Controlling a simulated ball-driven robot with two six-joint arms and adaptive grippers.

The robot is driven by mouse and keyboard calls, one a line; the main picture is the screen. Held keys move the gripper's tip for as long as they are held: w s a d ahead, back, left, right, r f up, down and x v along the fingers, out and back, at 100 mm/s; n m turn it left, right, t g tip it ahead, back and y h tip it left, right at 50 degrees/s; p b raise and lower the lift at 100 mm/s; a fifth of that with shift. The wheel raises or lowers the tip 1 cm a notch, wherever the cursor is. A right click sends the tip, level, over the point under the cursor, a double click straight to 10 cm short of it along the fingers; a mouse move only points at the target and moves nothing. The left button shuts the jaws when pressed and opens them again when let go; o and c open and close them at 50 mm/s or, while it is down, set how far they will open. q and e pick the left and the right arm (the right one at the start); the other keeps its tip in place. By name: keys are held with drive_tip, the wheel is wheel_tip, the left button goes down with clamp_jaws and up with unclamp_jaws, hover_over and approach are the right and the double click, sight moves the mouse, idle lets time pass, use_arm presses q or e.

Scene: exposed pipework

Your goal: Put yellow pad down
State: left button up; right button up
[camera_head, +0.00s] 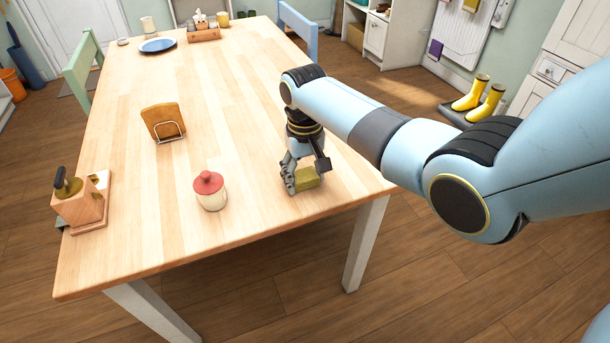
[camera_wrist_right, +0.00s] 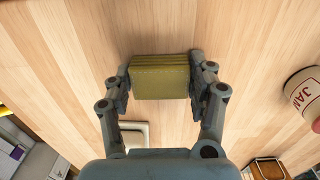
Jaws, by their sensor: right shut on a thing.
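The yellow pad (camera_head: 307,179) is a small olive-yellow block at the near right part of the wooden table (camera_head: 240,110). My right gripper (camera_head: 302,178) is shut on it, pointing down at the table. In the right wrist view the pad (camera_wrist_right: 160,77) sits between the two fingers of my right gripper (camera_wrist_right: 160,82), one at each side. The pad is at or just above the table top; I cannot tell whether it touches. My left gripper is in neither view.
A white jar with a red lid (camera_head: 209,190) stands left of the gripper. A napkin holder (camera_head: 163,123) and a wooden block with a black-handled item (camera_head: 78,203) stand further left. A blue plate (camera_head: 158,46) lies at the far end. The table middle is clear.

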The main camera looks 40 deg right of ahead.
sight(305, 177)
drive_tip(key=o, duration=1.1)
wheel_tip(305, 177, up, 12)
drive_tip(key=p, duration=0.1)
drive_tip(key=shift+p, duration=0.35)
